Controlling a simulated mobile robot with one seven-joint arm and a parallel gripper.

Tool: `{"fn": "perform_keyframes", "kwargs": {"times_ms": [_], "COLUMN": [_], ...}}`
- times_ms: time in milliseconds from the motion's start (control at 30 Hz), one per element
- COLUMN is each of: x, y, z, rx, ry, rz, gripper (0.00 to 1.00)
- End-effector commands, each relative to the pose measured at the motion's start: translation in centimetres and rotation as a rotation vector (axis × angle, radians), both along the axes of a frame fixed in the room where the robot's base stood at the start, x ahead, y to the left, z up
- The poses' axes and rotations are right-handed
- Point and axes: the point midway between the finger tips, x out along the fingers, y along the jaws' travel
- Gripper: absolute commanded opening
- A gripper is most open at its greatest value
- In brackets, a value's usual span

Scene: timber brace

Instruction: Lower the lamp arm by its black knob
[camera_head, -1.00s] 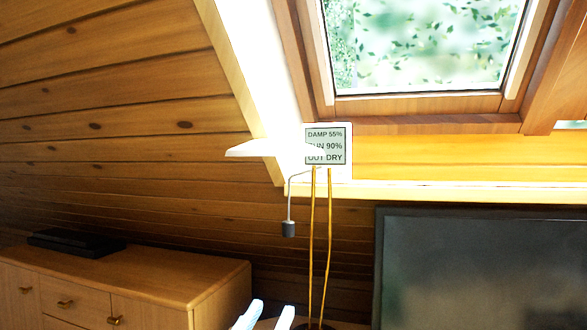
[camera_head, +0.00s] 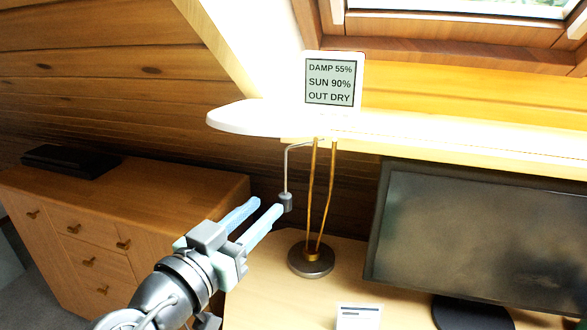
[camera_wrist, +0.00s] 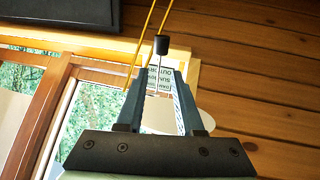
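The lamp stands on the desk, with a white head (camera_head: 243,119), two thin brass-coloured rods (camera_head: 312,190) and a round dark base (camera_head: 311,261). The small black knob (camera_head: 285,202) hangs from a bent thin grey rod below the lamp head. It also shows in the wrist view (camera_wrist: 161,45), just beyond my fingertips and roughly between them. My gripper (camera_head: 268,204) is open and empty, its pale blue fingers pointing at the knob from the lower left. In the head view the near fingertip is very close to the knob; I cannot tell whether they touch.
A display panel (camera_head: 331,82) reading DAMP 55%, SUN 90%, OUT DRY stands behind the lamp head. A dark monitor (camera_head: 470,230) is right of the lamp. A small white card (camera_head: 358,316) lies at the desk's front. A wooden dresser (camera_head: 110,225) with a black box (camera_head: 70,160) is left.

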Motion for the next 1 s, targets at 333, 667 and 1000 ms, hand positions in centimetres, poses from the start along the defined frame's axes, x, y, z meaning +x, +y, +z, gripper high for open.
{"fn": "perform_keyframes", "kwargs": {"times_ms": [333,667,1000], "x": [6.4,9.4,9.6], "y": [-3.7,-5.3,-5.4], "z": [0.2,0.1,0.0], "rx": [0.000,0.001,0.001], "ry": [0.001,0.000,0.000], "rz": [-0.003,0.001,0.001], "gripper": [0.36,0.36,0.32]}}
